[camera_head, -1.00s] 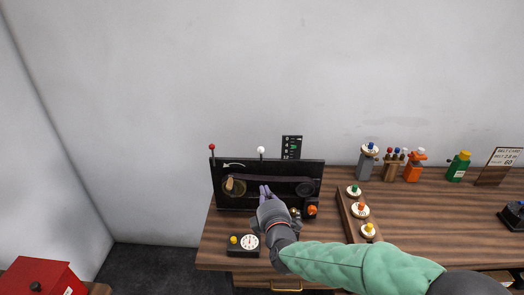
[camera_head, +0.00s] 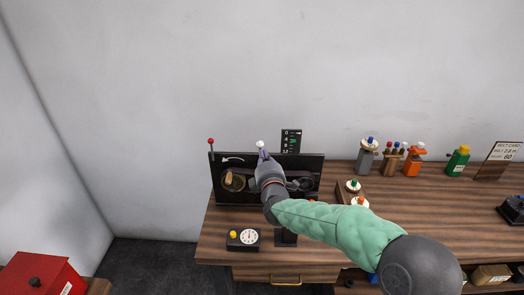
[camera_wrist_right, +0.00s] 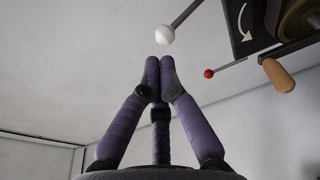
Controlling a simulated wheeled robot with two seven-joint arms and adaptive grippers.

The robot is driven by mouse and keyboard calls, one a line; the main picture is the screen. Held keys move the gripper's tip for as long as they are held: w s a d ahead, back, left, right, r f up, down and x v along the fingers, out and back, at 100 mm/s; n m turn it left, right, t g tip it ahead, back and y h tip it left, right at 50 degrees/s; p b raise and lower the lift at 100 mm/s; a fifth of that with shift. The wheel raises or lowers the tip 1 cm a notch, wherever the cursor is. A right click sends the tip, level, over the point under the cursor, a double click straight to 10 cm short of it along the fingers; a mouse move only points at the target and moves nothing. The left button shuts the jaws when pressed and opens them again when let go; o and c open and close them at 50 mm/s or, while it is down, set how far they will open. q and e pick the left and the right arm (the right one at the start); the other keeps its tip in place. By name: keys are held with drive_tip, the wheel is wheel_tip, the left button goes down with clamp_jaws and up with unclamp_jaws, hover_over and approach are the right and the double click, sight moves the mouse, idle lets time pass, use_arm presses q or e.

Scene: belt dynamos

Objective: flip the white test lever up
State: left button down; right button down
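The white test lever has a white ball knob (camera_head: 260,144) that stands just above the top edge of the black panel (camera_head: 219,192). It also shows in the right wrist view as a white ball (camera_wrist_right: 165,34) on a grey rod. My right gripper (camera_head: 263,155) is just below the white knob, in front of the panel. In the wrist view its purple fingertips (camera_wrist_right: 160,66) are together with nothing between them. The knob shows just beyond the tips, with a small gap in that picture. My left gripper is out of view.
A red-knobbed lever (camera_head: 211,141) stands at the panel's left end. A wooden crank handle (camera_wrist_right: 278,75) sticks out near the levers. A dial box (camera_head: 243,239) stands on the wooden bench (camera_head: 215,226) in front. Bottles and tools stand to the right.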

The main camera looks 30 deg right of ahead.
sight(260, 142)
drive_tip(key=shift+x, duration=2)
drive_tip(key=shift+d+r+p, duration=0.1)
drive_tip(key=shift+r+p, duration=0.1)
drive_tip(key=shift+p, duration=0.2)
drive_tip(key=shift+w+d+r+g+y+p, duration=0.2)
drive_tip(key=shift+w+d+r+g+p, duration=0.3)
drive_tip(key=shift+p, duration=1.85)
drive_tip(key=shift+w+d+r+g+y+p, duration=0.15)
drive_tip(key=shift+w+g+p, duration=0.4)
drive_tip(key=shift+p, duration=1.75)
drive_tip(key=shift+s, duration=0.25)
